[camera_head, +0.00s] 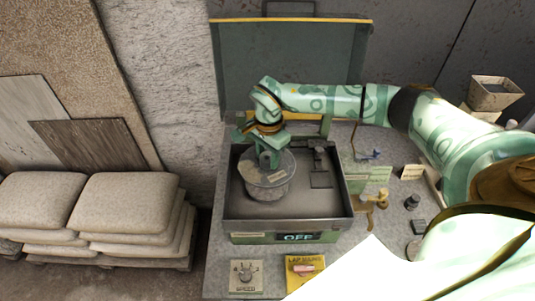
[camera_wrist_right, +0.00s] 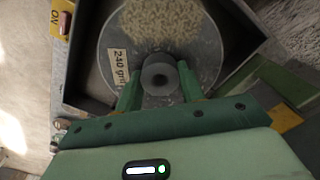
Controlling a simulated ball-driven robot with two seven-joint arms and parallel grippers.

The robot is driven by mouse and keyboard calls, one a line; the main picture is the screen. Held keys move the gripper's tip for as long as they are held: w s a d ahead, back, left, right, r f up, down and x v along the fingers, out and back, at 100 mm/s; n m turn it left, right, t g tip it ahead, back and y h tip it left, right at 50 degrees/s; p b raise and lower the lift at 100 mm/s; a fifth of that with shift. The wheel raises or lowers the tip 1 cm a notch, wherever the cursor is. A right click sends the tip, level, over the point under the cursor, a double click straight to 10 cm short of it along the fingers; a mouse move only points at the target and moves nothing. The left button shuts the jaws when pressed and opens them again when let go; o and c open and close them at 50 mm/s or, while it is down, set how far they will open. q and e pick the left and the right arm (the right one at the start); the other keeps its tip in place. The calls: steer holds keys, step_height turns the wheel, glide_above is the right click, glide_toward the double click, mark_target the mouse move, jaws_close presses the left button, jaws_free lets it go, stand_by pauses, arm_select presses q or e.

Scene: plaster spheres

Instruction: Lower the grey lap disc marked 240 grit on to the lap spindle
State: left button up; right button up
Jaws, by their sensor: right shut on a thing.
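The grey lap disc (camera_wrist_right: 203,55) fills the middle of the right wrist view, with a pale "240 grit" label (camera_wrist_right: 121,65) on its top and a round grey hub (camera_wrist_right: 160,75) at its centre. My right gripper (camera_wrist_right: 159,88) is shut on this hub. In the head view my right gripper (camera_head: 268,160) points down into the open lap basin (camera_head: 231,205), and the disc (camera_head: 270,180) lies level within the basin walls. The lap spindle is hidden under the disc. I cannot tell whether the disc touches it. My left gripper is not in view.
The basin's raised lid (camera_head: 290,55) stands behind. An "OFF" sign (camera_head: 298,237) is on the basin front, with a speed dial (camera_head: 246,274) and a yellow mains box (camera_head: 304,270) before it. Small tools and fittings (camera_head: 374,198) lie to the right. Stacked sacks (camera_head: 125,203) stand left.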

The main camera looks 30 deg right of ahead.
steer(key=shift+f+b, duration=2.7)
steer(key=shift+f, duration=1.55)
steer(key=o, duration=1.4)
steer(key=shift+c, duration=0.2)
steer(key=shift+r+p, duration=1.9)
steer(key=shift+r, duration=0.15)
